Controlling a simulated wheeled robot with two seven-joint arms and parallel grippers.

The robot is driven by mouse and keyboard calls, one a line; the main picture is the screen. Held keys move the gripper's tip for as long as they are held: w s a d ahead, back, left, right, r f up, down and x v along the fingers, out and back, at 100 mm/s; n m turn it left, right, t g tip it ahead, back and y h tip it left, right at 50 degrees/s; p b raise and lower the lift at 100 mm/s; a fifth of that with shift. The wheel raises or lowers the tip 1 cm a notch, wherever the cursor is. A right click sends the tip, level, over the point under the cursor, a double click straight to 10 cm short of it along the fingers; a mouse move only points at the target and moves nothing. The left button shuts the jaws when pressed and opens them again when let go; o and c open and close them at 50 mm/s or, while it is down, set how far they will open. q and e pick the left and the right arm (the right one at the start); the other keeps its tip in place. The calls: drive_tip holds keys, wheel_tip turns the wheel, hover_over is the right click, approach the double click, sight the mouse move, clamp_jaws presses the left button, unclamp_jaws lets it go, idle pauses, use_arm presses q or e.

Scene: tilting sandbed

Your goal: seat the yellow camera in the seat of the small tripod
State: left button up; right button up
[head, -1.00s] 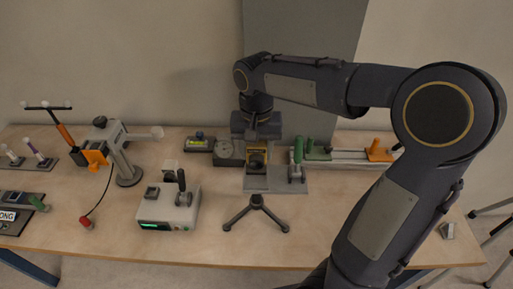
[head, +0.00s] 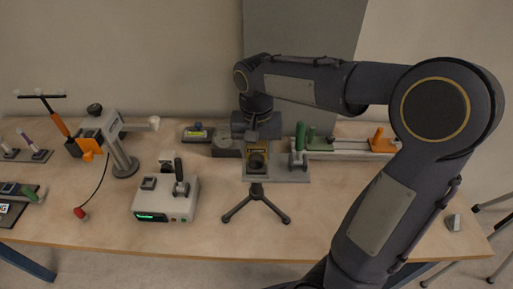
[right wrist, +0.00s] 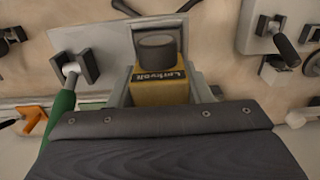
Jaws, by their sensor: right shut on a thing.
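The yellow camera (head: 258,147) is between the fingers of my right gripper (head: 257,142), which points down and is shut on it. In the right wrist view the yellow body (right wrist: 160,92) with its dark round lens (right wrist: 157,50) sits between the two grey fingers of the gripper (right wrist: 161,88). The small dark tripod (head: 256,205) stands on the table in front of and below the camera in the head view. Its top and seat are hard to make out close below the camera. My left gripper is not in view.
A white box with a lever (head: 165,205) stands to the left. A stand with an orange part (head: 92,138) is farther left. The table front right of the tripod is clear.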

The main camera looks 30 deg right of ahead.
drive_tip(key=o, duration=1.4)
drive_tip(key=shift+c, duration=0.2)
wheel_tip(320, 180, up, 8)
drive_tip(key=shift+f, duration=0.1)
